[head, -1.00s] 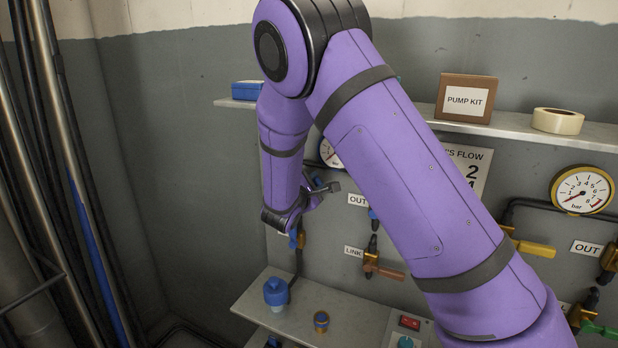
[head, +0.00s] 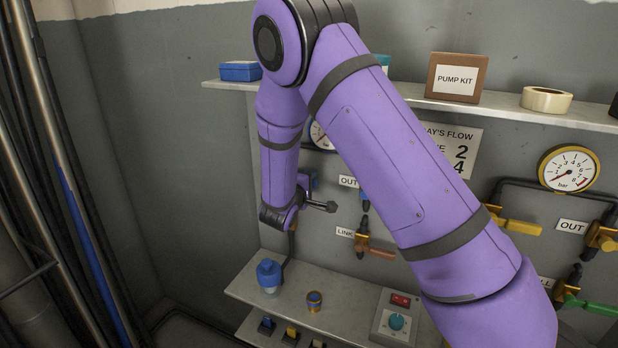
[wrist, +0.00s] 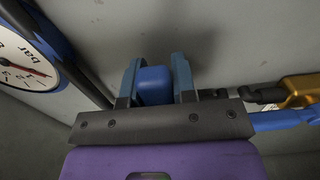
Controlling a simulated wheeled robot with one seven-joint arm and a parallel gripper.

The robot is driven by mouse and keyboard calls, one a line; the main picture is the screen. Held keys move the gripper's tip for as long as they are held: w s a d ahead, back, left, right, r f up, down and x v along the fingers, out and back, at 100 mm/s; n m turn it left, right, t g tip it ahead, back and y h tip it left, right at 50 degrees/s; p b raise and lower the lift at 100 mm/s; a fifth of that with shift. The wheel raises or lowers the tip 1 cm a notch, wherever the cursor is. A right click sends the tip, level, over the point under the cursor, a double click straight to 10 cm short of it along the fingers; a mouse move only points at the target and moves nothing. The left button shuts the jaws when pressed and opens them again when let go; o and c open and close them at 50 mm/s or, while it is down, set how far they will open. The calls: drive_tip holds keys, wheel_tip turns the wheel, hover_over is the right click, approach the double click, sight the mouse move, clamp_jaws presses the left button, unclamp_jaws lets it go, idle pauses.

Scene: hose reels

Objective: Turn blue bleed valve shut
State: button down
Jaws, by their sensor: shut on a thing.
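The blue bleed valve's handle (wrist: 153,85) shows in the wrist view as a rounded blue piece between the two fingers. My gripper (wrist: 155,80) is shut on it, one finger on each side. A blue bar (wrist: 283,121) comes out from behind my gripper at the right, beside a brass valve body (wrist: 298,90). In the head view, my gripper (head: 318,204) is at the wall panel, left of the OUT label (head: 348,181). My wrist hides most of the valve there, so I cannot tell the handle's exact angle.
A pressure gauge (wrist: 28,62) and dark pipe are close by in the wrist view. An orange-handled valve (head: 375,249) is at lower right.

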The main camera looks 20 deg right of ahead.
drive_tip(key=shift+f, duration=0.15)
drive_tip(key=c, duration=0.9)
unclamp_jaws()
drive_tip(key=v, duration=1)
drive_tip(key=shift+s+a, duration=0.25)
drive_tip(key=shift+s, duration=0.05)
